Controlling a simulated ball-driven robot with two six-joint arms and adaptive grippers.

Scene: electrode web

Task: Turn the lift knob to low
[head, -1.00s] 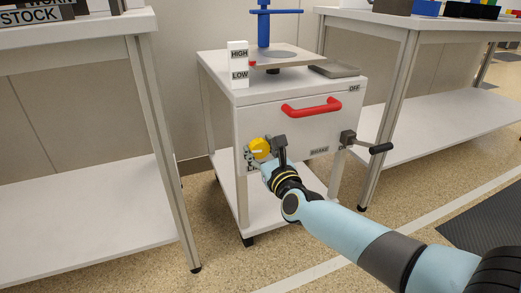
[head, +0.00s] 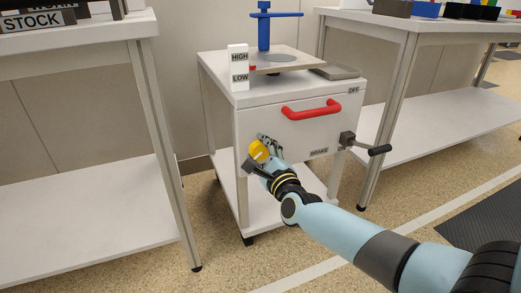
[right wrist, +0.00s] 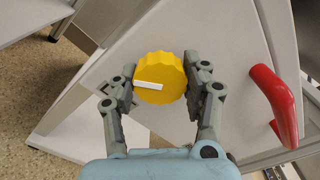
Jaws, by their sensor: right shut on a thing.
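The lift knob is a yellow ridged dial (head: 259,151) on the lower left front of the white lift cart (head: 285,135). In the right wrist view the knob (right wrist: 160,66) fills the space between the fingers, and its white pointer bar points left in that picture. My right gripper (head: 262,154) is shut on the knob, one finger above and one below it in the head view. The knob's labels are hidden by the gripper. My left gripper is not in view.
A red handle (head: 311,109) sits above and right of the knob; it also shows in the right wrist view (right wrist: 272,95). A black brake lever (head: 370,148) sticks out by ON at the right. White tables (head: 75,35) stand on both sides.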

